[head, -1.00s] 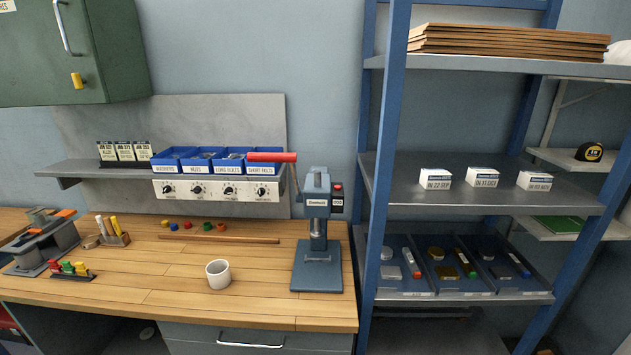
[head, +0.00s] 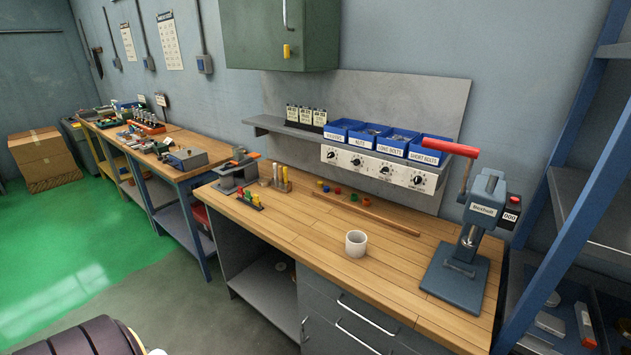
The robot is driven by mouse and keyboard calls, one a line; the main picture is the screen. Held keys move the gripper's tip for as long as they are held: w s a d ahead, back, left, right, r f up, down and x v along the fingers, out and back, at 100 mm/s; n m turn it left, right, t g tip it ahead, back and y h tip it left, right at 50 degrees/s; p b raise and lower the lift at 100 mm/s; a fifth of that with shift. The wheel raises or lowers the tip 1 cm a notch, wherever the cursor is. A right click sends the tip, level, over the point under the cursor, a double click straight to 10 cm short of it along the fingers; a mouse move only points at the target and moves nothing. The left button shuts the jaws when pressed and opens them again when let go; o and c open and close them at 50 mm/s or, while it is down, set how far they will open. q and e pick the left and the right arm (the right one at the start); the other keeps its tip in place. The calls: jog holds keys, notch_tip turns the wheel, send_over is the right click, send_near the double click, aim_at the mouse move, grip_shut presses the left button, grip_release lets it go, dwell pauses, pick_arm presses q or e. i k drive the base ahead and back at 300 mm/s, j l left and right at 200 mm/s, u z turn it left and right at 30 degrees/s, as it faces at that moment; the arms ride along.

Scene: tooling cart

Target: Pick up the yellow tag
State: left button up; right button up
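A small yellow piece (head: 286,51) that may be the yellow tag hangs at the lower part of the green wall cabinet (head: 262,30), below its handle. It is too small to tell whether it is a tag or a lock. Other small yellow pieces are on the wooden bench (head: 300,222): a yellow peg (head: 276,173) in a holder and a yellow-topped piece (head: 240,193) in a small rack. Neither of my grippers is in view.
A white cup (head: 356,244) and a blue-grey press (head: 468,245) with a red lever stand on the bench. Blue bins (head: 385,145) sit on a shelf above it. A blue rack post (head: 570,180) is at the right. Green and grey floor (head: 80,245) is open at the left.

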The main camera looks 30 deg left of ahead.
aim_at(255, 200)
jog(key=u, duration=1.6)
jog(key=l+z, duration=0.1)
jog(key=z, duration=0.7)
jog(key=i+l+z, duration=0.1)
jog(key=z, duration=0.3)
jog(key=u, duration=1.1)
